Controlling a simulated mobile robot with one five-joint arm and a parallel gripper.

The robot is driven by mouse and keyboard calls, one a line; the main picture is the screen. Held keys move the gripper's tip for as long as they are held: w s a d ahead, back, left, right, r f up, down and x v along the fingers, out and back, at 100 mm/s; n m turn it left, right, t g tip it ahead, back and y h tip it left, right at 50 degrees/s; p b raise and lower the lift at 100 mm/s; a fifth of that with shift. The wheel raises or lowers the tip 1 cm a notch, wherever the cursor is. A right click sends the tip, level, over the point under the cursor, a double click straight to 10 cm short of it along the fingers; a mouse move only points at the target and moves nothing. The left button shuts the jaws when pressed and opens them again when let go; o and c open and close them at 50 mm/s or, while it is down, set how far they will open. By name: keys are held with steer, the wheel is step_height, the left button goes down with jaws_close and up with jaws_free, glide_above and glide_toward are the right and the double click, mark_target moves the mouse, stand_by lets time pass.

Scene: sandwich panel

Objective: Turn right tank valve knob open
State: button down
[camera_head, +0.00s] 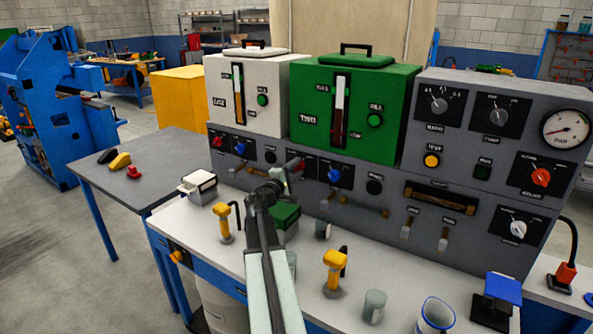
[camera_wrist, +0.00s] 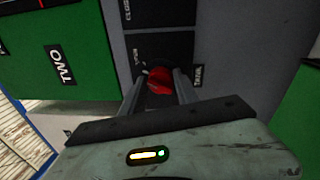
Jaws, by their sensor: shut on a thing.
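The right tank (camera_head: 345,110) is green and stands on the grey panel; its label reads TWO in the wrist view (camera_wrist: 90,60). The red valve knob (camera_wrist: 159,80) below it sits on a black plate. My gripper (camera_wrist: 158,76) is shut on this red knob, with one finger on each side of it. In the head view my gripper (camera_head: 291,165) reaches up to the panel under the green tank and largely hides the knob. The knob's exact angle is hard to read.
A blue knob (camera_head: 334,174) is close to the right of my gripper. The white left tank (camera_head: 246,92) stands to the left, with its own red knob (camera_head: 217,142) below. Yellow-handled tools (camera_head: 335,262) and small grey cups (camera_head: 374,306) stand on the white bench top.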

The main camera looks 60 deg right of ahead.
steer(key=m, duration=0.6)
steer(key=shift+w+f+g, duration=0.1)
steer(key=shift+w+g, duration=0.05)
steer(key=shift+g, duration=0.15)
stand_by(0.3)
steer(key=c, duration=0.9)
jaws_free()
steer(key=shift+d, duration=0.1)
steer(key=shift+c, duration=0.2)
steer(key=a, duration=0.8)
steer(key=shift+f+b, duration=0.35)
steer(key=shift+b, duration=0.1)
